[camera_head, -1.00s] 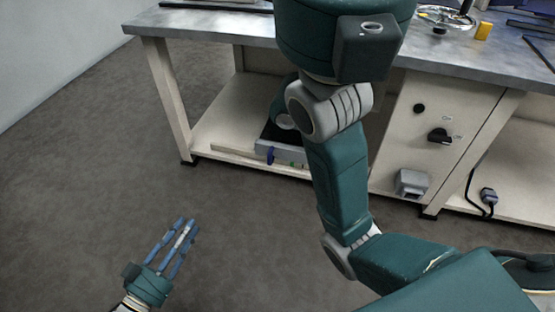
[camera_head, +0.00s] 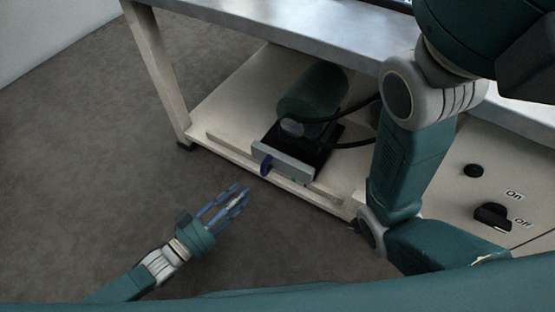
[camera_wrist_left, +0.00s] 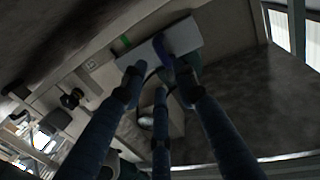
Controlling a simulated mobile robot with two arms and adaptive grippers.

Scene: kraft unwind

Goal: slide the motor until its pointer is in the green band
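The dark green motor (camera_head: 313,92) sits on a black base on the bench's lower shelf, with a grey plate (camera_head: 286,162) at its front. A blue pointer (camera_head: 266,166) hangs at the plate's left end. A small green mark (camera_head: 293,181) shows on the shelf's front edge, to the pointer's right; I take it for the green band. The left wrist view shows the plate (camera_wrist_left: 153,53), the blue pointer (camera_wrist_left: 165,52) and the green mark (camera_wrist_left: 121,44), apart from the pointer. My left gripper (camera_head: 236,198) is open and empty, in front and left of the plate. My right gripper is out of view.
The bench top (camera_head: 260,30) overhangs the shelf, and a bench leg (camera_head: 157,75) stands at left. Black cables (camera_head: 350,115) run right from the motor. A panel with On/Off knob (camera_head: 492,215) is at right. My right arm crosses in front. The floor at left is clear.

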